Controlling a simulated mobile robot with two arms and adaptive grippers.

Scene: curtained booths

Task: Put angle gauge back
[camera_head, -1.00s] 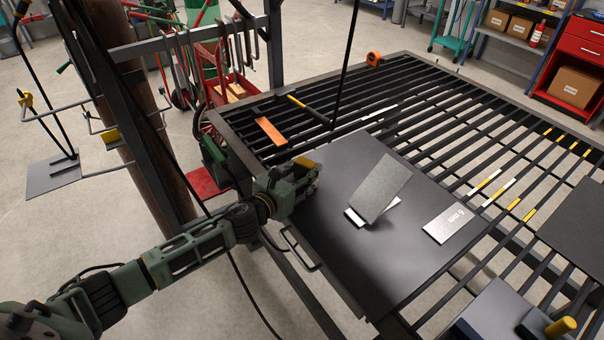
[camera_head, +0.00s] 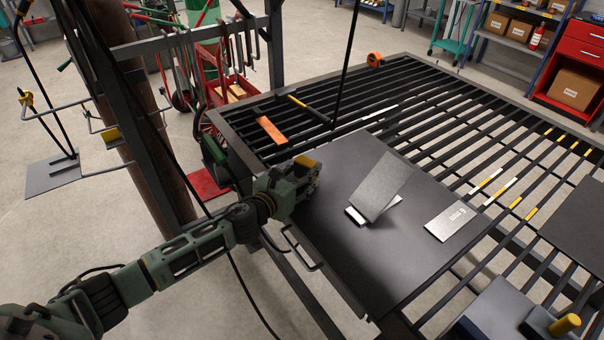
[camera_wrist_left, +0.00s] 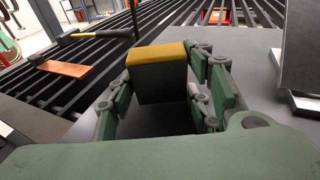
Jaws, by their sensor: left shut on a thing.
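My left gripper (camera_head: 312,176) is at the left part of a dark flat plate (camera_head: 340,250) on the slatted table. It is shut on a dark block with a yellow top (camera_head: 306,161), which looks like the angle gauge. In the left wrist view the block (camera_wrist_left: 157,78) sits between the green fingers (camera_wrist_left: 165,95); its lower end is hidden. A grey metal plate (camera_head: 380,187) stands tilted over a flat light piece (camera_head: 356,215) to the right of the gripper. A flat silver plate with small printing (camera_head: 455,221) lies further right. My right gripper is out of view.
An orange piece (camera_head: 270,130), a hammer-like tool with a yellow band (camera_head: 304,107) and an orange tape measure (camera_head: 374,59) lie on the slats (camera_head: 440,120). A dark block with a yellow handle (camera_head: 562,324) is at the bottom right. The dark plate's front part is bare.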

